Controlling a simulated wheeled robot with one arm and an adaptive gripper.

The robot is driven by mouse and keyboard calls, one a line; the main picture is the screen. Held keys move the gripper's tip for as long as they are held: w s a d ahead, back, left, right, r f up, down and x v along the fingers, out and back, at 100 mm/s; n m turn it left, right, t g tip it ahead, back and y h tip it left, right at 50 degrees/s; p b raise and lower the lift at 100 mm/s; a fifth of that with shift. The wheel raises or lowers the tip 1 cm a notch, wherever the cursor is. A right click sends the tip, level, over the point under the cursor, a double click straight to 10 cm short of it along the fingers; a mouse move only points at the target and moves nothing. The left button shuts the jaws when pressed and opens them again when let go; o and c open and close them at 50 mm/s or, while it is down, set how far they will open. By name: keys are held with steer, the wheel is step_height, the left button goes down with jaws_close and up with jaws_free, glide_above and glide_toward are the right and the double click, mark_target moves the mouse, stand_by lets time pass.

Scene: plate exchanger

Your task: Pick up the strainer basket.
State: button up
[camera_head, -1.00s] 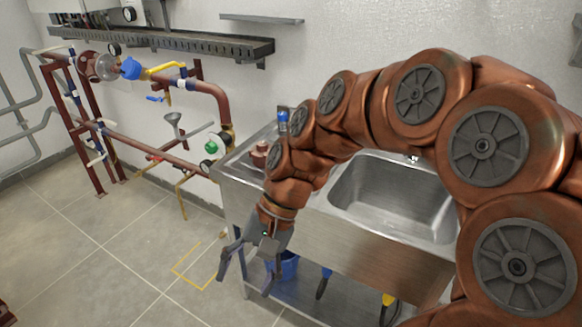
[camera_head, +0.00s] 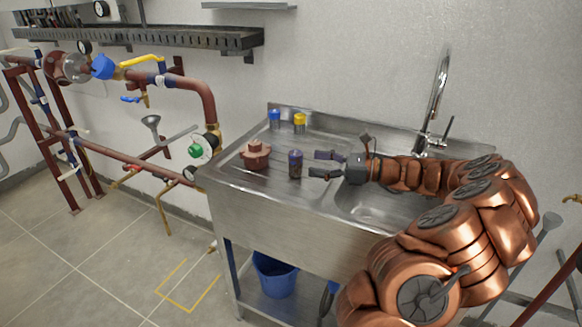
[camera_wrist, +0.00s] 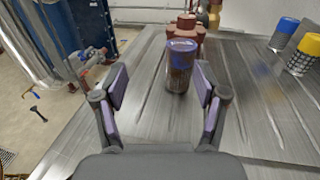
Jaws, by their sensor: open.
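A dark, mesh-like cylinder with a purplish rim, which looks like the strainer basket (camera_head: 295,164), stands upright on the sink's drainboard. It also shows in the wrist view (camera_wrist: 180,68), ahead of my gripper and a little right of centre. My gripper (camera_head: 317,164) is open and empty, level and pointing left at the cylinder from its right side. In the wrist view the two fingers of my gripper (camera_wrist: 160,90) are spread, with the cylinder just beyond their tips. I see no contact.
A reddish-brown fitting (camera_head: 256,154) stands just beyond the cylinder. A blue-topped container (camera_head: 274,119) and a yellow-topped, perforated one (camera_head: 299,123) stand at the drainboard's back. The steel sink (camera_head: 270,215) has a tall faucet (camera_head: 440,90). A blue bucket (camera_head: 275,275) sits below.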

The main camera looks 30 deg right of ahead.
mark_target(296, 156)
steer(key=shift+w+d+f+m+t, duration=0.1)
steer(key=shift+d+f+m+t, duration=0.1)
steer(key=shift+d, duration=0.2)
steer(key=shift+w+d+f+m+t, duration=0.1)
steer(key=shift+d+m, duration=0.1)
steer(key=shift+d, duration=0.15)
steer(key=shift+w+h, duration=0.25)
steer(key=shift+h, duration=0.05)
steer(key=shift+w+d+x, duration=0.15)
steer(key=shift+x, duration=1.65)
steer(key=shift+w+d+x, duration=0.1)
steer(key=shift+d+x, duration=0.05)
steer(key=shift+x, duration=1.65)
steer(key=shift+r, duration=0.1)
steer(key=shift+c, duration=0.3)
steer(key=c, duration=1.2)
steer(key=shift+o, duration=0.2)
